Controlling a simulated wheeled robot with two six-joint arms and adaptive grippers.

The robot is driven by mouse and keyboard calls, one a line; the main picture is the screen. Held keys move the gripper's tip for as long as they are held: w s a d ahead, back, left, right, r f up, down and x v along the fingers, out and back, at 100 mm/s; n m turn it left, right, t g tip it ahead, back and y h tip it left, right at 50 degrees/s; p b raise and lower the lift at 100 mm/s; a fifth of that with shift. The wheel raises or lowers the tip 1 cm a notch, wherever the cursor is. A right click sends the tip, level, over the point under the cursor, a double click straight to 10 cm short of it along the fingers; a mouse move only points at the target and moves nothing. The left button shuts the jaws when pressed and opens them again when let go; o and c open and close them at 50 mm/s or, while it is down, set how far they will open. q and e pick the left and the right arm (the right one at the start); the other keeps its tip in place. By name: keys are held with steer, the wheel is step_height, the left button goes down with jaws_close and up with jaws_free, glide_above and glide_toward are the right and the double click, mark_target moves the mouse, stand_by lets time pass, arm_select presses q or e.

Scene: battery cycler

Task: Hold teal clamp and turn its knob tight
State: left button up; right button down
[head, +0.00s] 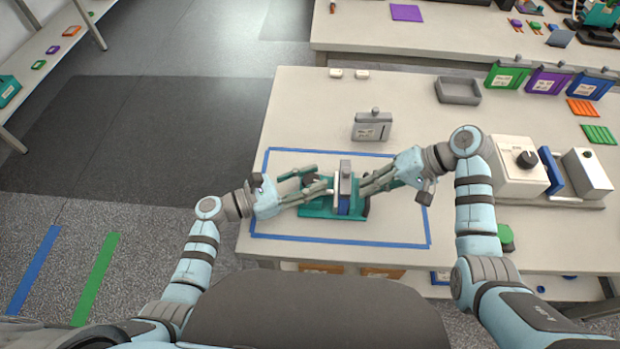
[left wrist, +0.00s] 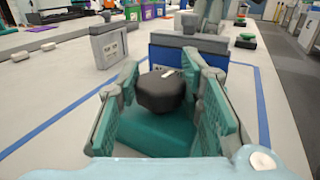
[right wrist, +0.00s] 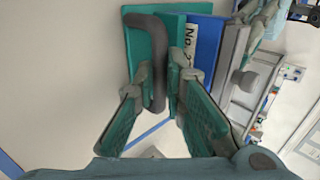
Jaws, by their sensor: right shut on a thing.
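The teal clamp (head: 315,212) lies inside the blue taped rectangle, with a blue cell (head: 344,192) and a grey block standing upright in it. In the left wrist view its dark knob (left wrist: 163,92) sits between the fingers of my left gripper (left wrist: 168,85), which are open around it with visible gaps. My left gripper (head: 320,179) is at the clamp's left side. My right gripper (head: 366,186) is at its right side. In the right wrist view, my right gripper (right wrist: 158,85) is shut on the clamp's dark grey handle (right wrist: 158,65), in front of a teal plate (right wrist: 140,45).
A grey cell (head: 372,128) stands behind the taped area. A grey tray (head: 458,91) and several coloured cells (head: 507,76) are at the back right. A white machine (head: 518,165) stands on the right. The table left and behind the tape is mostly clear.

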arm_select(q)
steer(key=m+g+h, duration=0.1)
steer(key=m+g, duration=0.1)
steer(key=g, duration=0.1)
steer(key=m+g+h, duration=0.1)
steer(key=m+g, duration=0.1)
steer(key=g, duration=0.1)
steer(key=shift+w, duration=0.1)
steer(key=shift+c, duration=0.4)
steer(key=shift+f+g, duration=0.15)
steer(key=shift+g, duration=0.15)
steer(key=shift+f, duration=0.15)
steer(key=o, duration=1.2)
steer(key=shift+a, duration=0.25)
steer(key=a, duration=0.3)
steer(key=s+a, duration=0.1)
steer(key=a, duration=0.7)
steer(key=shift+s+a, duration=0.2)
steer(key=shift+a, duration=0.05)
arm_select(e)
steer(key=c, duration=1.6)
jaws_free()
steer(key=shift+w, duration=0.1)
